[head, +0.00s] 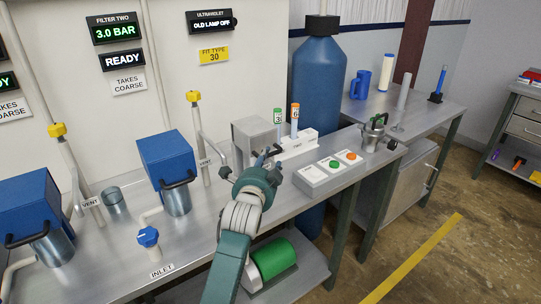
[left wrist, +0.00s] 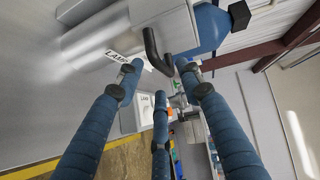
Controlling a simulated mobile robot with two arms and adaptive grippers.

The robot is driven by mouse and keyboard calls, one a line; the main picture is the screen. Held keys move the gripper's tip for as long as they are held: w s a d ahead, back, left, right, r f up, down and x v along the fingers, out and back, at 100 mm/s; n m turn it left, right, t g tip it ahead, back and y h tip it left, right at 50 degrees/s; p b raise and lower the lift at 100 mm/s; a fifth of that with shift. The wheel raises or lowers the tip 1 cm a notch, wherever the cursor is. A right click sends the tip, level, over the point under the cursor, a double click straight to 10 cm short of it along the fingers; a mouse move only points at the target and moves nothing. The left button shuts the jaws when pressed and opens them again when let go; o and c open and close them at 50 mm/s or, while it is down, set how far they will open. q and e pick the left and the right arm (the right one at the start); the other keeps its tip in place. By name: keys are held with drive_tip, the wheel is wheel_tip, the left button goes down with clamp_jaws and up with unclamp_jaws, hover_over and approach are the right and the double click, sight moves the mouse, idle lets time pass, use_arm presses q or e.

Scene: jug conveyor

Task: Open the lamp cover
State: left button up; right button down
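My right gripper is out of view.
A white rack (head: 297,143) with two capped tubes stands right of the box. A panel with green and orange buttons (head: 328,174) lies in front. A blue filter housing (head: 168,156) and vent pipe (head: 201,130) are close on the left.

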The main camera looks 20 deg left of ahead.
use_arm(q)
drive_tip(key=shift+w+a+f, duration=0.15)
drive_tip(key=shift+w+f, duration=0.05)
drive_tip(key=shift+w, duration=1)
drive_tip(key=shift+w+a+f, duration=0.1)
drive_tip(key=shift+w+f, duration=0.1)
drive_tip(key=shift+w, duration=0.95)
clamp_jaws()
